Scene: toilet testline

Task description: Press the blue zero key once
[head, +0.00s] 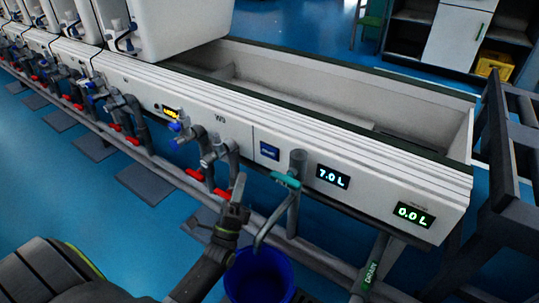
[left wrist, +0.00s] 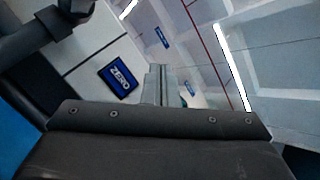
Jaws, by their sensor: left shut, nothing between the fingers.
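The blue zero key (head: 270,151) is a small square on the white front panel of the test line, left of the 7.0 L display. In the left wrist view the zero key (left wrist: 119,77) reads "ZERO" and lies left of my fingertips. My left gripper (head: 239,186) is shut and empty, below and to the left of the key in the head view. Its fingers also show in the left wrist view (left wrist: 158,84), apart from the key as far as I can tell. My right gripper is not in view.
A tap with a green handle (head: 287,180) stands just right of the key, above a blue bucket (head: 258,277). Valves with red handles (head: 195,174) line the panel on the left. Displays read 7.0 L (head: 333,177) and 0.0 L (head: 413,215). A dark frame (head: 510,150) stands at the right.

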